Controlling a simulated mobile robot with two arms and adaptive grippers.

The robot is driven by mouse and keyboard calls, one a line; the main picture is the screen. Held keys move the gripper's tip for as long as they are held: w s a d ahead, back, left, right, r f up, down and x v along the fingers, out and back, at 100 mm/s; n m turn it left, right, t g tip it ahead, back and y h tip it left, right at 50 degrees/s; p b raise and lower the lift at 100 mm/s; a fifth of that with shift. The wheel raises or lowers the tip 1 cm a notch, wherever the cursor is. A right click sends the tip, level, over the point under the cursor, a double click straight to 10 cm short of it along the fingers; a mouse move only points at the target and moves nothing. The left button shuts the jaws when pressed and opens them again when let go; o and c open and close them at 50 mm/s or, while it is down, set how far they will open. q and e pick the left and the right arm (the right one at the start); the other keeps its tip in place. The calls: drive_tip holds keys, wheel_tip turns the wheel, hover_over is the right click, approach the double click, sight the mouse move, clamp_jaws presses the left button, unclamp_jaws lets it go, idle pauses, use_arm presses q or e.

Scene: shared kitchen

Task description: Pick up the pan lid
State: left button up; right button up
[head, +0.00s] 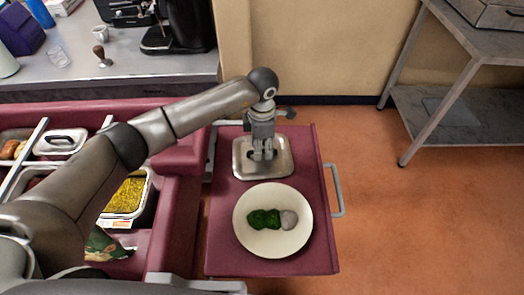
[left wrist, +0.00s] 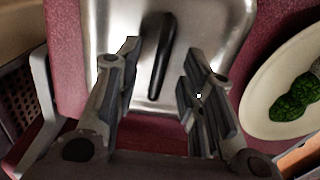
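The pan lid (head: 282,168) is a silver rectangle with rounded corners and a dark bar handle. It lies flat on the red cart top (head: 226,225). My left gripper (head: 263,156) points down over its middle. In the left wrist view the lid (left wrist: 215,20) fills the upper middle, and its black handle (left wrist: 163,55) shows between the two fingers of my left gripper (left wrist: 160,85). The fingers are spread, with a gap on both sides of the handle. I cannot tell how far the fingertips are above the lid. My right gripper is not in view.
A white plate (head: 272,247) with green pieces and a grey one stands close in front of the lid. Food pans, one with yellow contents (head: 127,196), sit left. A metal shelf (head: 440,110) stands right. A counter (head: 125,68) is behind.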

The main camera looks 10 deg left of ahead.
use_arm(q)
drive_tip(key=shift+f, duration=0.7)
clamp_jaws()
drive_tip(key=shift+r, duration=0.1)
